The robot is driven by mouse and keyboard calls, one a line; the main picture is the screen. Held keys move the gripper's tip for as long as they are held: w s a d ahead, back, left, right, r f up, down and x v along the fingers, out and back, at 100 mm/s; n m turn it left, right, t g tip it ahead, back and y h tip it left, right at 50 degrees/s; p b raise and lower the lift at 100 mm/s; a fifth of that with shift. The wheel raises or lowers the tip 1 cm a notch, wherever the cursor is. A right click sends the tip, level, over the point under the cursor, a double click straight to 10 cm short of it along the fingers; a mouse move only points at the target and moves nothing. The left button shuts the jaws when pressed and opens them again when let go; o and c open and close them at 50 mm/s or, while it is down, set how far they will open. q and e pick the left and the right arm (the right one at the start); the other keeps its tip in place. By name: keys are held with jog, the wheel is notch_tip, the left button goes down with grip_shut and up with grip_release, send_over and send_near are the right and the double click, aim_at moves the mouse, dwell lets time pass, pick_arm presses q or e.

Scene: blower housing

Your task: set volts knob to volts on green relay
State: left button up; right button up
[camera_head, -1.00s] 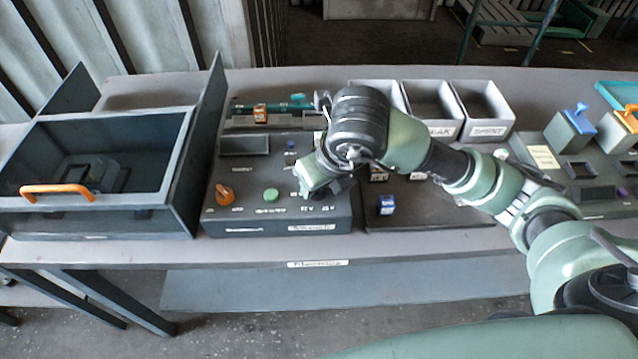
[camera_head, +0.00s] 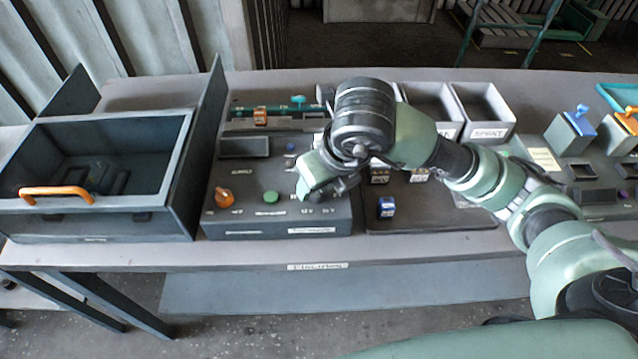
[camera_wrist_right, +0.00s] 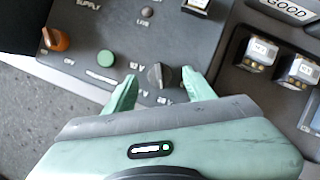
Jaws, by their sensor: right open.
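The volts knob (camera_wrist_right: 160,76) is a dark round knob with a pointer ridge on the grey supply panel, with small white volt labels around it, too blurred to read surely. My right gripper (camera_wrist_right: 160,82) is open, one finger on each side of the knob; I cannot tell whether they touch it. In the head view my right gripper (camera_head: 312,192) is over the panel's right part and hides the knob. Two relays (camera_wrist_right: 258,52) (camera_wrist_right: 300,70) with pale-labelled tops stand right of the panel in the wrist view. I cannot make out a green relay. My left gripper is not in view.
The supply panel (camera_head: 245,222) also carries an orange knob (camera_head: 224,197) and a green button (camera_head: 270,197). A blue relay (camera_head: 386,207) sits on the dark board to the right. Pale bins (camera_head: 485,130) stand behind. An open drawer box with an orange handle (camera_head: 57,193) is at left.

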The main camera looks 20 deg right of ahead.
aim_at(327, 209)
jog(key=v, duration=0.6)
jog(key=shift+s, duration=0.1)
jog(key=shift+f, duration=0.1)
